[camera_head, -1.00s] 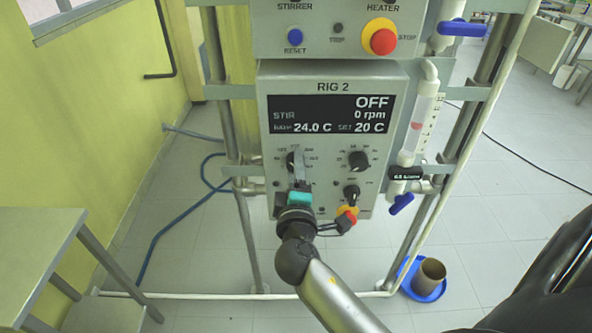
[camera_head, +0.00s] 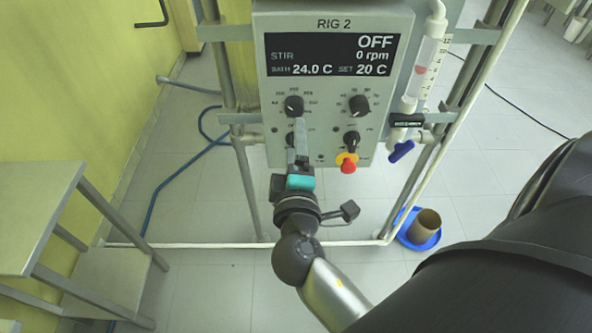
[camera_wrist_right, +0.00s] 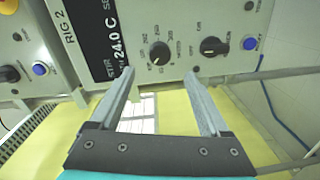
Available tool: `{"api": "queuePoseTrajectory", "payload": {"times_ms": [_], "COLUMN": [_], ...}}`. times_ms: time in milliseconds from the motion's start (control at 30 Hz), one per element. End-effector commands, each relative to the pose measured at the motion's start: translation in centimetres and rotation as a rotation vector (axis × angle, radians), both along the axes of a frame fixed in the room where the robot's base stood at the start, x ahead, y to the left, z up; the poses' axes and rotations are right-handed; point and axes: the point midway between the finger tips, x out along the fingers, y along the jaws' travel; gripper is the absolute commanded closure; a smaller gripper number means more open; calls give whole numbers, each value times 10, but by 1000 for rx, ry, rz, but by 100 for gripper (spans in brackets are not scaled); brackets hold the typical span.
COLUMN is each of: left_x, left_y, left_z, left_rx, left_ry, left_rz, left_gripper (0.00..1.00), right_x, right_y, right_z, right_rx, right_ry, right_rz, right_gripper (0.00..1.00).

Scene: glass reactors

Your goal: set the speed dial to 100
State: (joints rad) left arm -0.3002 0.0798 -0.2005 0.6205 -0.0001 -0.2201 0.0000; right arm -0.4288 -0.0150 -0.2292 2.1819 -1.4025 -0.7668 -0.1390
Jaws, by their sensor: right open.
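The speed dial (camera_head: 293,105) is taken to be the round black dial at the upper left of the RIG 2 panel (camera_head: 272,94), below the display's STIR side. It also shows in the wrist view (camera_wrist_right: 159,53); its markings are too small to read surely. The display (camera_head: 333,55) reads OFF and 0 rpm. My right gripper (camera_head: 297,136) is just below this dial in the head view, in front of a lower knob (camera_head: 291,139). In the wrist view the gripper (camera_wrist_right: 160,73) has its fingers apart, nothing between them, and the dial lies beyond the tips. My left gripper is out of view.
Another dial (camera_head: 359,105) and a lower knob (camera_head: 351,138) are on the panel's right. A red and yellow knob (camera_head: 347,163) sits at its lower edge. Glassware (camera_head: 422,70) hangs on the right. A grey table (camera_head: 40,200) stands at the left.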

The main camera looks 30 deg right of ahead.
Motion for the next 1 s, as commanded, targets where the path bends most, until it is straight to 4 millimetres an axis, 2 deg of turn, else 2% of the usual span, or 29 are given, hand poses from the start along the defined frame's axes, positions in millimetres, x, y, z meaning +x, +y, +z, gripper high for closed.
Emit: {"api": "queuePoseTrajectory", "payload": {"times_ms": [33, 200, 400, 1000], "left_x": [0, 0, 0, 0], "left_y": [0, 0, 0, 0], "left_z": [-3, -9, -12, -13], "left_rx": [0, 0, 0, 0], "left_ry": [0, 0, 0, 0], "left_rz": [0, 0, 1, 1], "left_gripper": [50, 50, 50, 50], "right_x": [-10, -34, -51, -55], "right_y": [6, 20, 31, 34], "right_z": [-2, 0, 1, 3], "right_rx": [4, 2, 1, 1], "right_ry": [4, 2, 2, 0], "right_rz": [0, 0, -1, 0], "right_gripper": [20, 20, 20, 20]}}
